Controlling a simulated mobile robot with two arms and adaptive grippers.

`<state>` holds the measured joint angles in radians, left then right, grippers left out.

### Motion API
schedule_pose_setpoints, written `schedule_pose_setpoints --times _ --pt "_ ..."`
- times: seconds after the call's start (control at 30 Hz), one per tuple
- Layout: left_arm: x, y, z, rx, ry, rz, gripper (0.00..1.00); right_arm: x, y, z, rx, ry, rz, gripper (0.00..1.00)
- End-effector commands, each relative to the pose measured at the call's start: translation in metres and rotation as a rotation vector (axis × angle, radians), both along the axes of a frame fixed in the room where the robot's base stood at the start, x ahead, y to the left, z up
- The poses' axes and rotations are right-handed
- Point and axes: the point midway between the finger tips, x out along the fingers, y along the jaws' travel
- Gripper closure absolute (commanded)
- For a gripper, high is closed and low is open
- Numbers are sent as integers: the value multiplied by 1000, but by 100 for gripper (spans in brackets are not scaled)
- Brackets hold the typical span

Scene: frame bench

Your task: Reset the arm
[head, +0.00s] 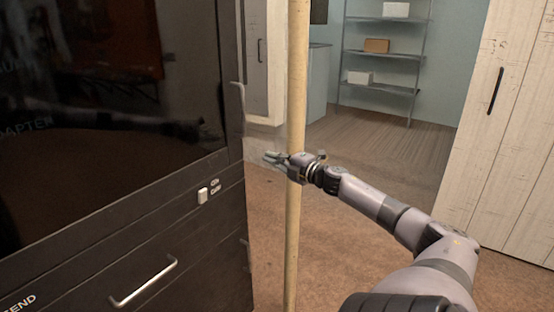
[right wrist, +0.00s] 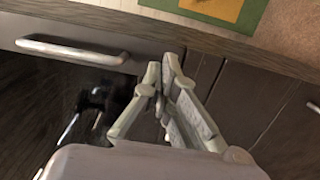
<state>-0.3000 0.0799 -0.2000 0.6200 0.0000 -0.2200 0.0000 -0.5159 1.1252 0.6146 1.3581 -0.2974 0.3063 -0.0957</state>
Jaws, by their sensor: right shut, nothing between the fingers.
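My right arm reaches in from the lower right of the head view. Its gripper (head: 276,158) is beside the tan vertical pole, near the right edge of the dark cabinet (head: 190,262). In the right wrist view the fingers (right wrist: 160,75) come together at the tips with nothing between them. The cabinet's front and a metal handle (right wrist: 72,50) lie beyond the fingers in that view. My left arm and gripper are not in view.
The pole (head: 296,85) stands close to my right gripper. Drawer handles (head: 144,281) stick out from the cabinet. A shelf rack (head: 383,52) with boxes stands at the back. A pale wooden door (head: 500,130) is at the right. The floor between is clear.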

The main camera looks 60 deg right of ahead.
Motion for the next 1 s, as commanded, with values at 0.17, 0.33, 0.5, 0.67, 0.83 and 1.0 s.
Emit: schedule_pose_setpoints --times 0.17,0.33,0.5,0.67,0.83,1.0 --pt "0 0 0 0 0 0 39 -12 1 -1 -1 2 0 100" --pt "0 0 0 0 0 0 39 -16 2 1 -3 1 0 100" --pt "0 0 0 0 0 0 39 -16 2 1 -3 1 0 100" --pt "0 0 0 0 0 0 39 -26 -10 -25 42 19 -42 100" --pt "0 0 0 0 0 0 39 -65 -36 -118 195 93 -186 100" --pt "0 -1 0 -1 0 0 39 -119 -39 -239 382 194 -349 100"
